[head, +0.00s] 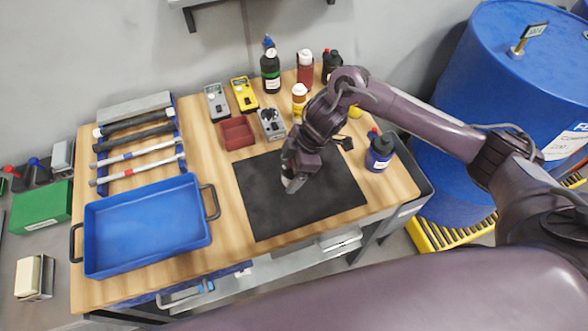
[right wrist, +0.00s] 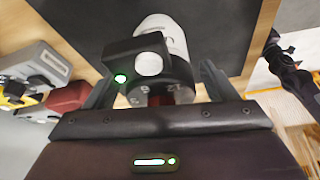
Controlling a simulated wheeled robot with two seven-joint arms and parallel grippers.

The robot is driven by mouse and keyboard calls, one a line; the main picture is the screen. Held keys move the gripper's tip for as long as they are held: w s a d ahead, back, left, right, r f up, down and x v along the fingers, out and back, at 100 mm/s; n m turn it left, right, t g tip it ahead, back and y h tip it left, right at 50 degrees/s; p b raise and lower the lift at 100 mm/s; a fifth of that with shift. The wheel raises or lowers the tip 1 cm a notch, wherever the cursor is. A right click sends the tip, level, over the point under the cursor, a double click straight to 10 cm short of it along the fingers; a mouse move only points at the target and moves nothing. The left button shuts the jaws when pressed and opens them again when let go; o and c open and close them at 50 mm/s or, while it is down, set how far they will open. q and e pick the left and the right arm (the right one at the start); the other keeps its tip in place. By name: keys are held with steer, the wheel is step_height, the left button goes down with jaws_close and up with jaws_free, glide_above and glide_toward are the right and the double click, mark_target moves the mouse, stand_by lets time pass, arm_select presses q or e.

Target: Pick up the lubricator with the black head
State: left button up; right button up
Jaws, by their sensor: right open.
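The lubricator with the black head (right wrist: 150,66) shows in the right wrist view, with a pale cylindrical body and a black head block bearing a round white face. It is over the black mat (head: 260,210), between the two spread fingers of my right gripper (right wrist: 157,88). The fingers stand apart on either side of it, and I see gaps, so it is not clamped. In the head view my right gripper (head: 291,177) points down at the mat and hides most of the lubricator. I cannot tell there how it stands. My left gripper is not in view.
A blue tray (head: 150,225) and a rack of bars (head: 137,140) fill the table's left side. Several bottles, meters and a red bin (head: 236,133) stand behind the mat. A dark blue bottle (head: 380,152) stands right of it. The front of the mat is clear.

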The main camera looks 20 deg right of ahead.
steer(key=c, duration=1.3)
steer(key=shift+r, duration=0.1)
